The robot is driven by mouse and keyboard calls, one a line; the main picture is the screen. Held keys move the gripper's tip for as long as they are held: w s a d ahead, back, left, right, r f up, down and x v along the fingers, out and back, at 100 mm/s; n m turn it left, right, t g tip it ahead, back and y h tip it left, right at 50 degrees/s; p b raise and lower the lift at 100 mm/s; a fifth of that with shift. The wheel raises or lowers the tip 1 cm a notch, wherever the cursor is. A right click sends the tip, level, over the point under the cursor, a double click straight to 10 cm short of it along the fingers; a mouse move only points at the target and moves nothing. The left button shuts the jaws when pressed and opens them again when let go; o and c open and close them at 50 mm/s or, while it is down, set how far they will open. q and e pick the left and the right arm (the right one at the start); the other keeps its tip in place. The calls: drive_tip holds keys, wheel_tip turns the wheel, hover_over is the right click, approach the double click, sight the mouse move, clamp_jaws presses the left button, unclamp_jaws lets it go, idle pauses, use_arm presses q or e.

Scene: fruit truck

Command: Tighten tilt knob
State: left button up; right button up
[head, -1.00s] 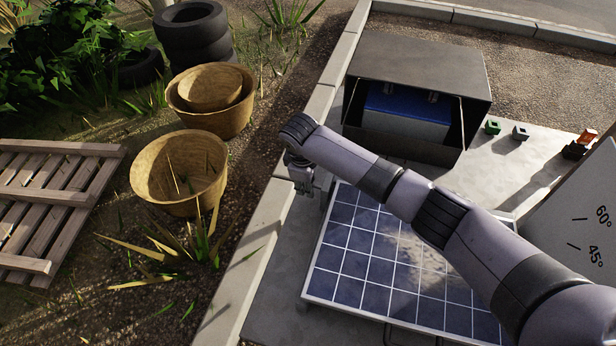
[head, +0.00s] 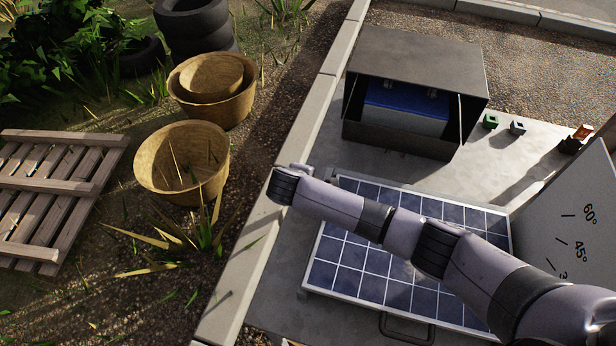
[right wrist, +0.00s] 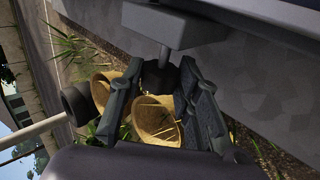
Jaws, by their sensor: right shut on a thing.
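My right gripper (right wrist: 160,72) is shut on a dark knob (right wrist: 158,80) in the right wrist view, with one finger on each side of it. A short rod joins the knob to a grey block (right wrist: 180,30) at the top of that view. In the head view my right arm reaches in from the lower right, over the solar panel (head: 350,255). Its wrist is by the panel's upper left corner and hides the gripper and knob there. A white angle board (head: 545,215) with 60° and 45° marks stands at the panel's right. My left gripper is not in view.
An open dark metal box (head: 420,55) holding a blue-topped unit (head: 405,110) stands behind the panel. Small green (head: 490,121) and grey (head: 517,128) parts lie to its right. A concrete kerb (head: 310,130) runs along the left. Baskets (head: 160,165) and a pallet (head: 50,190) lie beyond it.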

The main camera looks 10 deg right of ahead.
drive_tip(key=o, duration=1.1)
drive_tip(key=shift+o, duration=0.2)
drive_tip(key=v, duration=1.2)
